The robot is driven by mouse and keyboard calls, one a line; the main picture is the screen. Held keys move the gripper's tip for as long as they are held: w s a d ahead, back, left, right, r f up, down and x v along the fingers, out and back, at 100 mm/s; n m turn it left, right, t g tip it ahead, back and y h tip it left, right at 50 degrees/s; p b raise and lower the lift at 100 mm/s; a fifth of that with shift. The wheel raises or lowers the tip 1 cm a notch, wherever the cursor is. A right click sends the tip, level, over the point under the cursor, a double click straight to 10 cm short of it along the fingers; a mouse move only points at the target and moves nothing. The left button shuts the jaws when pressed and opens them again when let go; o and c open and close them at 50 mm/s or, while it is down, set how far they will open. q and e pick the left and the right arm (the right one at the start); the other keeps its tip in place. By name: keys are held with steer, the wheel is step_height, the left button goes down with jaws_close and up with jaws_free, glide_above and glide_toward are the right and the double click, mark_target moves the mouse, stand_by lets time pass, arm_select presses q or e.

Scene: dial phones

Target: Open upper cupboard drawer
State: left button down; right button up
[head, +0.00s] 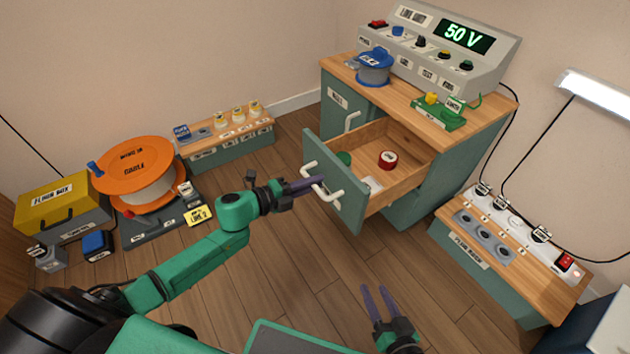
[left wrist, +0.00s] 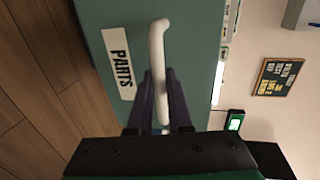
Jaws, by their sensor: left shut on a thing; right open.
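The upper cupboard drawer (head: 348,208) is pulled well out of the wooden-topped teal cupboard (head: 418,203). My left gripper (head: 316,183) is shut on the white drawer handle (head: 333,195). The left wrist view shows the handle (left wrist: 157,60) between the two purple fingers (left wrist: 158,105), in front of the drawer front with its PARTS label (left wrist: 118,64). Inside the drawer are a red-and-white roll (head: 388,159), a green round item (head: 344,158) and a pale flat item (head: 373,184). My right gripper (head: 377,292) is open and empty, low in front of the drawer.
A blue spool (head: 373,67), a green device (head: 438,115) and a console reading 50 V (head: 466,36) stand on the cupboard. A plug bench (head: 510,250) is at right. An orange cable reel (head: 132,165) and yellow box (head: 62,203) are at left. Floor between is clear.

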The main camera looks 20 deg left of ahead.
stand_by(0.3)
arm_select(q)
steer(key=c, duration=0.8)
jaws_free()
steer(key=shift+c, duration=0.2)
steer(key=p+v, duration=0.4)
steer(key=v, duration=1)
steer(key=shift+s+a+p, duration=0.2)
steer(key=shift+s+p, duration=0.1)
steer(key=shift+p, duration=0.05)
arm_select(e)
steer(key=shift+n+g, duration=0.3)
steer(key=shift+g, duration=0.2)
step_height(320, 180, up, 6)
steer(key=shift+f, duration=0.2)
